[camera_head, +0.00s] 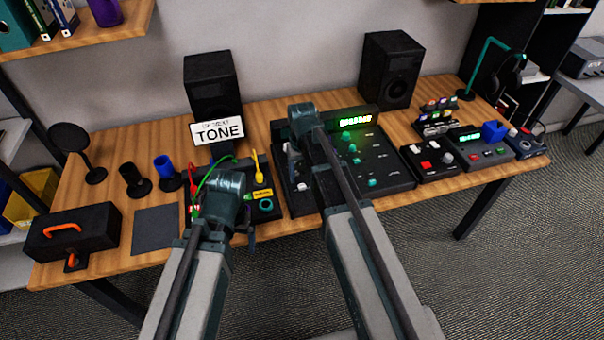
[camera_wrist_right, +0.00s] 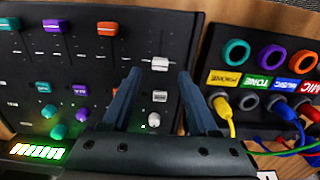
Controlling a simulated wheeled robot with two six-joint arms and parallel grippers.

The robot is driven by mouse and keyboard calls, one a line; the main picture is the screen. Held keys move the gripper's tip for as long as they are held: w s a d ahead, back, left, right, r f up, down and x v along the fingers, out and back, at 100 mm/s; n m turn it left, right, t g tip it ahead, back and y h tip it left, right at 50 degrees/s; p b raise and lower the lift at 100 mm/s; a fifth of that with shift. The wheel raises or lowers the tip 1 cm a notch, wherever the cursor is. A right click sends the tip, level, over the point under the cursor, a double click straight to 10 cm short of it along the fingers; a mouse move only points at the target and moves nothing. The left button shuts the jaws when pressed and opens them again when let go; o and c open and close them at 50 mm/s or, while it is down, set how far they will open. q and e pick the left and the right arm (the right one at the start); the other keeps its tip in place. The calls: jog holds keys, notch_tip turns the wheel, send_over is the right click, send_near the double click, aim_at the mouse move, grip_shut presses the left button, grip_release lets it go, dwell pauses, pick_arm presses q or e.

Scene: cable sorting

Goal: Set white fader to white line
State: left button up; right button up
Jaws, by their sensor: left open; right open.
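The white fader (camera_wrist_right: 160,64) sits in a slot of the black mixer (camera_wrist_right: 95,15) in the right wrist view. My right gripper (camera_wrist_right: 163,72) is open, with one finger on each side of the white fader and a gap to both. I cannot make out the white line by the slot. Teal, purple and orange faders (camera_wrist_right: 107,28) stand left of it. In the head view the mixer (camera_head: 385,165) is partly covered by my right arm, and my right gripper (camera_head: 292,160) is over its left side. My left gripper (camera_head: 224,190) is over the cable panel, its fingers mostly hidden.
The cable panel (camera_head: 262,215) with coloured plugs and rings is left of the mixer. White knobs (camera_wrist_right: 159,96) lie in line with the white fader. A TONE sign (camera_head: 218,130), speakers (camera_head: 392,68) and button boxes (camera_head: 430,160) stand around. A black toolbox (camera_head: 72,232) is far left.

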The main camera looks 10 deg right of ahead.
aim_at(302, 185)
pick_arm(q)
notch_tip(302, 185, up, 10)
jog(key=p, duration=0.8)
jog(key=shift+f, duration=0.2)
pick_arm(e)
notch_tip(302, 185, up, 10)
jog(key=shift+f, duration=0.15)
jog(key=s+a+n, duration=0.1)
jog(key=s+a, duration=0.4)
jog(key=s, duration=0.4)
jog(key=s+a+n+h, duration=0.1)
jog(key=s+a, duration=0.4)
jog(key=s, duration=0.5)
jog(key=shift+a+n, duration=0.15)
jog(key=shift+n, duration=0.55)
